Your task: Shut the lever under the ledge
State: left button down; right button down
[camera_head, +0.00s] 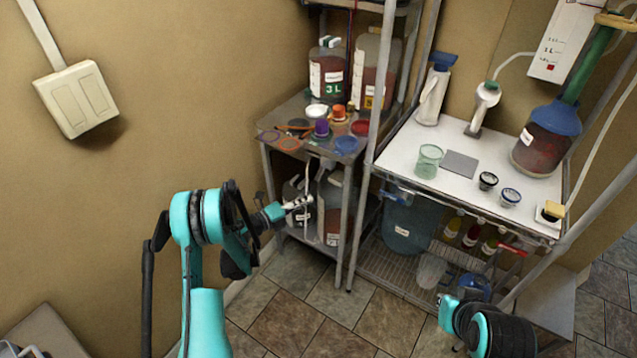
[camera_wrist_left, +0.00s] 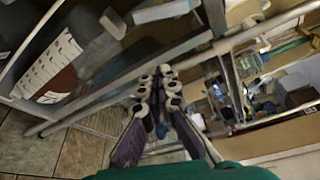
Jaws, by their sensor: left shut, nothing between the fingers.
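A pale, narrow lever-like handle (camera_head: 308,174) hangs below the front edge of the small grey table, the ledge (camera_head: 300,156). A pale handle (camera_wrist_left: 162,10) beside a grey rounded part shows at the top of the left wrist view; I cannot tell for sure that it is the same piece. My left gripper (camera_head: 300,202) is shut and empty, just below and left of the handle, apparently apart from it. Its closed fingers (camera_wrist_left: 157,95) fill the middle of the left wrist view. My right gripper (camera_head: 443,299) is low at the right; its fingers are too small to read.
Large jugs (camera_head: 330,215) stand on the lower shelf behind my left gripper. Table legs and a tall post (camera_head: 366,180) are close on its right. Cups and caps crowd the small table's top. A red-handled part (camera_head: 512,249) sits under the white table (camera_head: 400,150).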

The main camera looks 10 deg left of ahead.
aim_at(321, 172)
pick_arm(q)
jog(key=b+x, duration=0.3)
jog(key=x, duration=0.7)
jog(key=a, duration=0.1)
jog(key=w+a+r+b, duration=0.1)
jog(key=a, duration=0.1)
jog(key=shift+w+a+r, duration=0.15)
jog(key=shift+a+r, duration=0.1)
jog(key=shift+r, duration=0.1)
